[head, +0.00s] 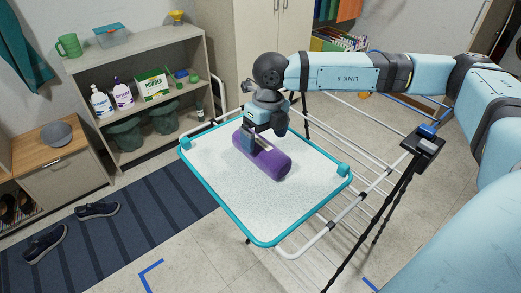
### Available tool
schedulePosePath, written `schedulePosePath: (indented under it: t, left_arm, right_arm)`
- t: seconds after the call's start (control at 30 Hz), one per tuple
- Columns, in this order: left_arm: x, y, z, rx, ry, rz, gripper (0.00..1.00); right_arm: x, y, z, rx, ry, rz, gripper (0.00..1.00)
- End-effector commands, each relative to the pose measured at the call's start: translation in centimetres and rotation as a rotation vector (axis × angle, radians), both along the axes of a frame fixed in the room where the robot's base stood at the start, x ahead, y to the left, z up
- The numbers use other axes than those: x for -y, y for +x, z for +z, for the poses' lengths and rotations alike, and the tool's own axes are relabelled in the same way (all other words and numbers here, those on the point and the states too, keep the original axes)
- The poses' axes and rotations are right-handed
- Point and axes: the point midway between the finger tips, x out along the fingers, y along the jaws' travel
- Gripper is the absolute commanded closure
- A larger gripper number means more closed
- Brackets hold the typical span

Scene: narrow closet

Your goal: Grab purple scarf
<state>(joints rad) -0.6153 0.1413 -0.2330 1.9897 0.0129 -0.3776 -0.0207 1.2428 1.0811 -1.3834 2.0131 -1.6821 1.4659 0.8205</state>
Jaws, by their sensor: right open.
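The purple scarf (272,161) is a rolled bundle lying on a white board with a teal rim (212,194), roughly in its middle. My right arm comes in from the right, and my right gripper (248,143) is at the upper left part of the scarf, pointing down. Its jaws are open at the scarf, and they hide part of it. I cannot tell whether the fingers touch the scarf. My left gripper is not in view.
The board rests on a white drying rack (330,230) with rails to the right. A shelf (185,45) with bottles, a powder box (152,84) and bins stands behind left. A striped rug (130,228) with shoes (97,210) lies on the floor at left.

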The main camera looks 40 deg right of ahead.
Motion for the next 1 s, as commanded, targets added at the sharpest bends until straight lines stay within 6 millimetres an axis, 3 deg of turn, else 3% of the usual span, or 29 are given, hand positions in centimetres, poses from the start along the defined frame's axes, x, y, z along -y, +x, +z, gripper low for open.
schedulePosePath:
  t: [0.3,0.6,0.87,1.0]
  left_arm:
    - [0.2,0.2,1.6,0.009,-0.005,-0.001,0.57]
    - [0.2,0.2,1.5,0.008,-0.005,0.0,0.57]
    - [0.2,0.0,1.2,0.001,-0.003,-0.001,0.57]
    - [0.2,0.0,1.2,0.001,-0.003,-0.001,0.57]
  right_arm:
    - [-1.0,-0.1,-4.1,-0.002,-0.001,0.0,0.02]
    - [-1.0,-0.1,-4.8,0.0,-0.001,0.0,0.02]
    - [-1.0,-0.1,-4.8,0.0,-0.001,0.0,0.59]
    - [-1.0,-0.1,-4.7,0.0,-0.001,0.0,0.59]
